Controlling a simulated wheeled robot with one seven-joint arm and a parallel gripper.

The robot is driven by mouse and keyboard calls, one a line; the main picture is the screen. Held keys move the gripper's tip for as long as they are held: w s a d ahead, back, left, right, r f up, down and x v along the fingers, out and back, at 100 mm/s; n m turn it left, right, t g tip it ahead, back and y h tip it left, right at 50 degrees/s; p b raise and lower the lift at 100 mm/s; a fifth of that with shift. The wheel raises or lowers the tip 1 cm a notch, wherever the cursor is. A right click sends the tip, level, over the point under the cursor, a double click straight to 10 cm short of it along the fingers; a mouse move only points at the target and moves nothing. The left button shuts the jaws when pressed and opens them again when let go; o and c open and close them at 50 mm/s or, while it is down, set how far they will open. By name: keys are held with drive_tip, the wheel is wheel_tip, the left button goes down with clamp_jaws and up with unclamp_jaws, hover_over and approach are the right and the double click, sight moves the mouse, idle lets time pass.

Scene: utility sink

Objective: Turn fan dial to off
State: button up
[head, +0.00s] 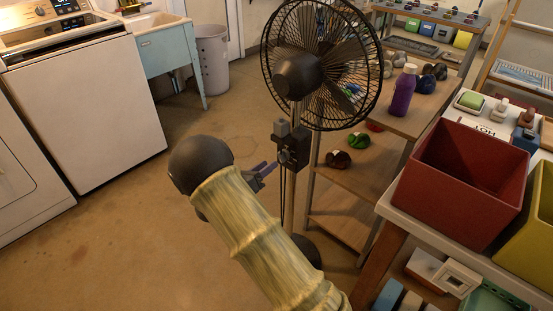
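The fan (298,76) is a black caged pedestal fan on a thin pole in the middle of the head view. Its dark control box (293,148) sits on the pole below the cage. A small knob-like dial (284,157) seems to show on the box's lower front, too small to read its setting. My gripper (270,171) is just left of the box and a little below it, pointing toward it. Its dark fingers are small and partly hidden behind my arm, so whether they touch the dial or how far apart they are is unclear.
A wooden shelf (340,205) with yarn-like balls and a purple bottle (402,92) stands close right of the fan. A red bin (466,183) sits on a table at right. A washer (88,95) stands at left. The floor between is clear.

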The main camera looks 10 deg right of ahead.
sight(279, 157)
drive_tip(key=x, duration=0.5)
drive_tip(key=shift+w+d, duration=0.2)
drive_tip(key=shift+d, duration=0.05)
clamp_jaws()
